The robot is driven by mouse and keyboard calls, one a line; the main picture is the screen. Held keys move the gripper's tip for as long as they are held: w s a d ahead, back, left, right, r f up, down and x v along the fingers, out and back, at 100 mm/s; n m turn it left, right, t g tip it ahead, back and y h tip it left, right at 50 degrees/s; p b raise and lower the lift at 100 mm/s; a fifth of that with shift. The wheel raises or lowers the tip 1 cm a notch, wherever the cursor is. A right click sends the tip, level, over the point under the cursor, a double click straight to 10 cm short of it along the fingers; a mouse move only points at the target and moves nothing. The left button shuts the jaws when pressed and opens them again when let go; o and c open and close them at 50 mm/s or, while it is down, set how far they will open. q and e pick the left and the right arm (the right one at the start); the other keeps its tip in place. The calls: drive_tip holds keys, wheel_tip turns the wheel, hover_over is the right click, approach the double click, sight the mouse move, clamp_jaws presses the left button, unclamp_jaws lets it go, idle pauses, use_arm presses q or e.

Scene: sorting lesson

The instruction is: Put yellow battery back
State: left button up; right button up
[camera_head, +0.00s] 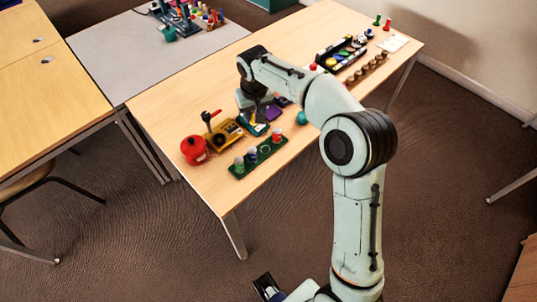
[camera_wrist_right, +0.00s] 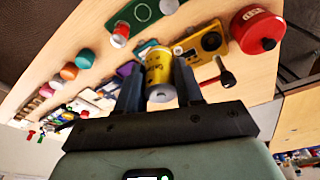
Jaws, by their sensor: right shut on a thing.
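My right gripper (camera_head: 258,108) is over the table, behind the green board in the head view. In the right wrist view, my right gripper (camera_wrist_right: 160,85) is shut on the yellow battery (camera_wrist_right: 160,72), a yellow can with a pale end, between its two fingers. I cannot make out the battery in the head view. The green board (camera_head: 245,170) carries several coloured cylinders, with a gap before the red one (camera_head: 277,136). In the wrist view the green board (camera_wrist_right: 131,16) shows a bare white ring.
A yellow device (camera_head: 228,133), a black-and-red handle (camera_head: 209,118) and a red pot (camera_head: 194,150) stand left of the gripper. A purple item (camera_head: 273,112) and a teal one (camera_head: 302,118) lie to the right. The table (camera_head: 165,105) is clear at its left end.

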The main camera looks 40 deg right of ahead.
wheel_tip(320, 180, up, 3)
drive_tip(key=d, duration=0.3)
drive_tip(key=shift+m, duration=0.3)
drive_tip(key=shift+s+f+b, duration=0.15)
drive_tip(key=shift+f+b, duration=0.8)
drive_tip(key=shift+f, duration=3.95)
drive_tip(key=shift+s+f+b, duration=0.15)
drive_tip(key=shift+f+b, duration=0.8)
drive_tip(key=shift+f, duration=3.9)
drive_tip(key=shift+f, duration=0.1)
drive_tip(key=o, duration=0.8)
drive_tip(key=shift+f, duration=0.1)
drive_tip(key=shift+c, duration=0.2)
drive_tip(key=shift+o, duration=0.3)
